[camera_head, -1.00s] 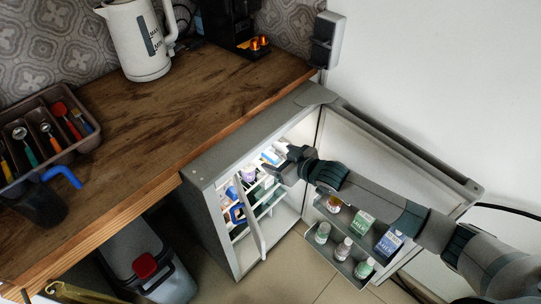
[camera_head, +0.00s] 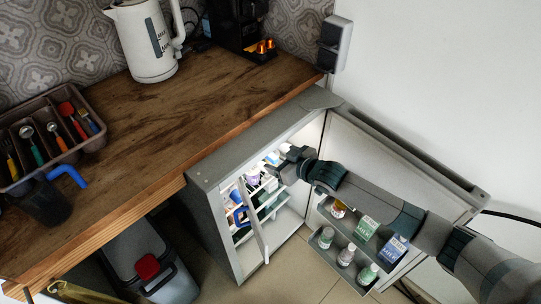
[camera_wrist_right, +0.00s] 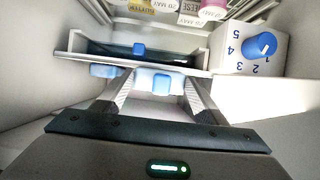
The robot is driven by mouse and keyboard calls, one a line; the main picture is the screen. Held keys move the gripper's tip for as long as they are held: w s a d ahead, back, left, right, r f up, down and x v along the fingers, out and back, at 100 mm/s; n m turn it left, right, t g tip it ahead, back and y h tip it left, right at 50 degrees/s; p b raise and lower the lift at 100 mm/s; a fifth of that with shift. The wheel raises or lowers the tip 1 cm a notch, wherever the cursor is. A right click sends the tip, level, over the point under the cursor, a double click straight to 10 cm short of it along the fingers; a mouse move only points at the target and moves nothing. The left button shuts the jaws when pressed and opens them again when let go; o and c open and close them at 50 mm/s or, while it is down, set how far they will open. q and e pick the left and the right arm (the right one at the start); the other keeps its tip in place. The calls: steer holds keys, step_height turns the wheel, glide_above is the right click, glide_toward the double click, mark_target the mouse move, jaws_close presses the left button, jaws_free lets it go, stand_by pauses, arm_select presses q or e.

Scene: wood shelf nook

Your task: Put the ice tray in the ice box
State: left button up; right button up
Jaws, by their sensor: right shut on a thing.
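My right gripper (camera_head: 279,171) reaches through the open door into the upper part of the small fridge (camera_head: 228,160). In the wrist view the right gripper (camera_wrist_right: 160,88) is shut on a pale thing with a blue block, which I take to be the ice tray (camera_wrist_right: 162,83). It lies between the fingertips; most of it is hidden. Just beyond is a white-framed, dark compartment with a blue tab, apparently the ice box (camera_wrist_right: 95,53). I cannot tell whether the tray touches its edge. My left gripper is not in view.
A dial box with a blue knob (camera_wrist_right: 262,45) is right of the compartment. Packages stand beyond it. The fridge door (camera_head: 400,150) is swung open, with bottles and boxes on its shelves. A wooden counter (camera_head: 200,105) bears a kettle (camera_head: 148,40) and a utensil tray (camera_head: 88,143).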

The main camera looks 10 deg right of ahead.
mark_target(277, 161)
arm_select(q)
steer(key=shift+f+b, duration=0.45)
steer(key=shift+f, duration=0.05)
arm_select(e)
steer(key=shift+w+a+r, duration=0.1)
steer(key=shift+w+a, duration=0.6)
steer(key=shift+w, duration=0.2)
steer(key=shift+w+a, duration=0.65)
steer(key=shift+w, duration=0.2)
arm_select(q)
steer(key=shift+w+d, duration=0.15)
